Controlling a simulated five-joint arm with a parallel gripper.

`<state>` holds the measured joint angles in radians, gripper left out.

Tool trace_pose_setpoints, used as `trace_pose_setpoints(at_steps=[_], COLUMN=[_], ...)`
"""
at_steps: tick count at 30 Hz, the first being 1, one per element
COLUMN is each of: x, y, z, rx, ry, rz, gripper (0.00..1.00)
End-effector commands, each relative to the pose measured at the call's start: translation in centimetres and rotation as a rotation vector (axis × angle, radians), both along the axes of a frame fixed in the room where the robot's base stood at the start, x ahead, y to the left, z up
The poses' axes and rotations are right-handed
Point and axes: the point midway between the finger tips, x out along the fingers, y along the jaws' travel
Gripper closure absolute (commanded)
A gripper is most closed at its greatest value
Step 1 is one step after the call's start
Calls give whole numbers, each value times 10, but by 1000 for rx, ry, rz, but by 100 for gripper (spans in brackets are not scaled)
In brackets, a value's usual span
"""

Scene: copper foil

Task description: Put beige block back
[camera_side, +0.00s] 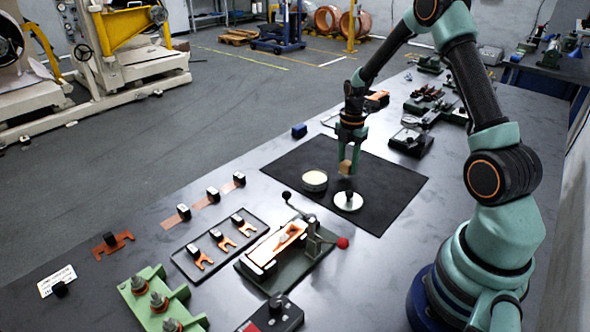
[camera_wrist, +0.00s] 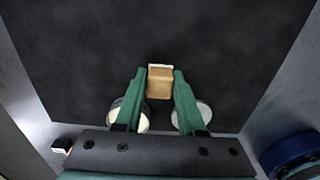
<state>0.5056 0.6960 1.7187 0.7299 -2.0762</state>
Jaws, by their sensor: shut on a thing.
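The beige block (camera_side: 345,167) is between the fingertips of my gripper (camera_side: 350,160), above the black mat (camera_side: 385,175) in the side view. In the wrist view the same block (camera_wrist: 160,82) shows between the two green fingers of my gripper (camera_wrist: 160,88), which are shut on it. I cannot tell exactly how high the block is above the mat. Its underside is hidden in the wrist view.
A cream-topped round disc (camera_side: 315,178) and a silver disc with a black knob (camera_side: 348,201) stand on the mat near my gripper. A hand-lever fixture (camera_side: 290,245) stands left of the mat's front. The mat's right part is clear.

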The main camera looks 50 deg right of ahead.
Motion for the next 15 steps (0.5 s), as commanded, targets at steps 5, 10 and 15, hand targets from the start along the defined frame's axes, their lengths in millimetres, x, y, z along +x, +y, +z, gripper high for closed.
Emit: trace_pose_setpoints(at_steps=[5, 10, 15], x=[0, 0, 0], y=[0, 0, 0], z=[-14, -14, -17], rx=[0, -1, -1], ry=[0, -2, -1], rz=[0, 0, 0], gripper=[100, 100, 100])
